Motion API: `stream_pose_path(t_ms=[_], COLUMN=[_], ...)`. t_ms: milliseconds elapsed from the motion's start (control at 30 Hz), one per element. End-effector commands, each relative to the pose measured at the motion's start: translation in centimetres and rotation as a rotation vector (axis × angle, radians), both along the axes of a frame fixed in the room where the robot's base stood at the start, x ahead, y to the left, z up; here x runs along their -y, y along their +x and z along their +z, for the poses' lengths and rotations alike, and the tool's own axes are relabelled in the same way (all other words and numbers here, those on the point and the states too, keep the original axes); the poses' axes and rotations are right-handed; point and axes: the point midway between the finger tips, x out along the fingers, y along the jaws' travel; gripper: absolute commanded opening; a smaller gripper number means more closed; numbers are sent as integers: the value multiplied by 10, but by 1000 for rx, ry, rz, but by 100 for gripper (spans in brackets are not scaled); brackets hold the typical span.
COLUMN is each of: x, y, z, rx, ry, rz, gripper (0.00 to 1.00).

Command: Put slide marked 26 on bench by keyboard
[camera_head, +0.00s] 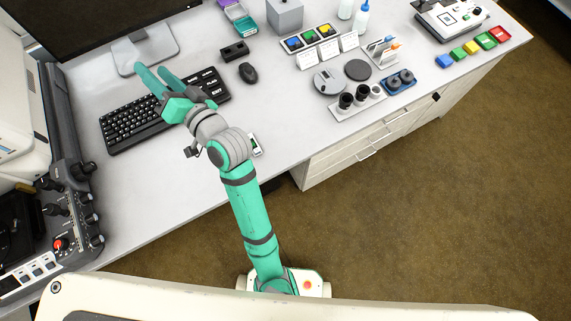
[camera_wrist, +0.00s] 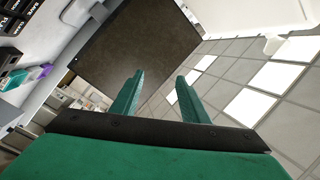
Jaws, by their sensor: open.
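A small flat white piece with a green area (camera_head: 256,145) lies on the bench, right of my wrist, partly hidden by my arm. It may be a slide, but I cannot read any number on it. The black keyboard (camera_head: 131,126) lies on the bench at left; my gripper covers part of its back and middle. My gripper (camera_head: 153,71) is open and empty above the keyboard's back edge, pointing toward the monitor stand. In the wrist view its two teal fingers (camera_wrist: 160,77) are apart with nothing between them.
The monitor stand (camera_head: 146,50) is close beyond my fingertips. A black mouse (camera_head: 248,72) lies right of the keyboard. A purple and teal box (camera_head: 238,18) stands at the back. Lens holders (camera_head: 358,100) stand farther right. The bench (camera_head: 180,190) is clear in front of the keyboard.

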Motion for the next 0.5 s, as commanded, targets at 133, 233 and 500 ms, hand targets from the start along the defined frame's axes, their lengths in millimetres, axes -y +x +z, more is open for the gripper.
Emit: stream_pose_path(t_ms=[133,233,500], x=[34,59,135], y=[-1,-7,-49], z=[-29,-52,-122], rx=[-21,-31,-56], ry=[39,36,-75], rz=[-157,-264,-530], gripper=[41,41,41])
